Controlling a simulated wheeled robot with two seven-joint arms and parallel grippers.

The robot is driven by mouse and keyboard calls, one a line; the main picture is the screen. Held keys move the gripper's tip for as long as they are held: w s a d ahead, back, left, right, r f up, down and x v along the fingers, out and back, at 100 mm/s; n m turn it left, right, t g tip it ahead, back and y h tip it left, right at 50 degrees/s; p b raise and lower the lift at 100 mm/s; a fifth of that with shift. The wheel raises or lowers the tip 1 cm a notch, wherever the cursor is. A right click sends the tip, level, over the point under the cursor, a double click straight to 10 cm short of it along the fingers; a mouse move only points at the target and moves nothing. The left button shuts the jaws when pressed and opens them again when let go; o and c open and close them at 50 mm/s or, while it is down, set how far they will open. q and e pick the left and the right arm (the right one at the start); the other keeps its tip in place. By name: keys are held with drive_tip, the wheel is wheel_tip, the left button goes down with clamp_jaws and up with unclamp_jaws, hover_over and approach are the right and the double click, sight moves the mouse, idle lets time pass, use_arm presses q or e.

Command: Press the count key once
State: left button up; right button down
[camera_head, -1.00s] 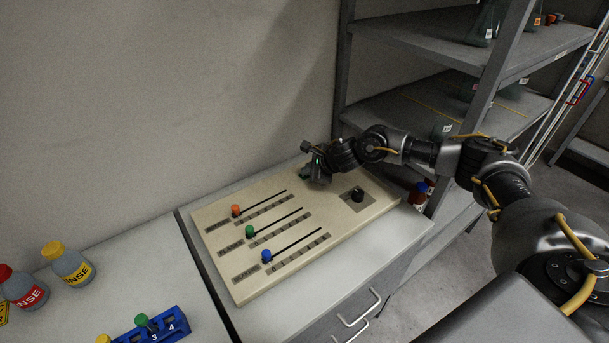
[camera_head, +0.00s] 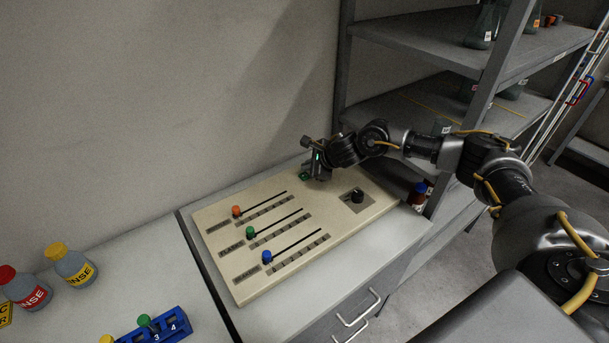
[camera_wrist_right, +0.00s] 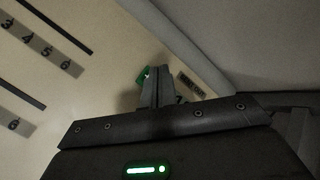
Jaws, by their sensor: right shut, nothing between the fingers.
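The panel (camera_head: 300,270) is a cream slab on the counter with sliders and a dark knob. A small green key (camera_head: 304,177) shows at its back edge, beside my right gripper (camera_head: 315,178). In the right wrist view the green key (camera_wrist_right: 144,75) is partly hidden behind the shut, empty fingertips of my right gripper (camera_wrist_right: 156,72). A dark label (camera_wrist_right: 190,84) lies right of the fingers; its text is too blurred to read surely. I cannot tell whether the fingertips touch the key. My left gripper is not in view.
Orange (camera_head: 236,211), green (camera_head: 250,232) and blue (camera_head: 267,257) slider knobs stand on the panel. The black rotary knob (camera_head: 357,195) is right of my gripper. The wall is close behind. Bottles and a blue rack (camera_head: 155,330) are at left; shelves (camera_head: 440,40) at right.

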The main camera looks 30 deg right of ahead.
drive_tip(key=shift+r+p, duration=1.15)
drive_tip(key=shift+r, duration=1.2)
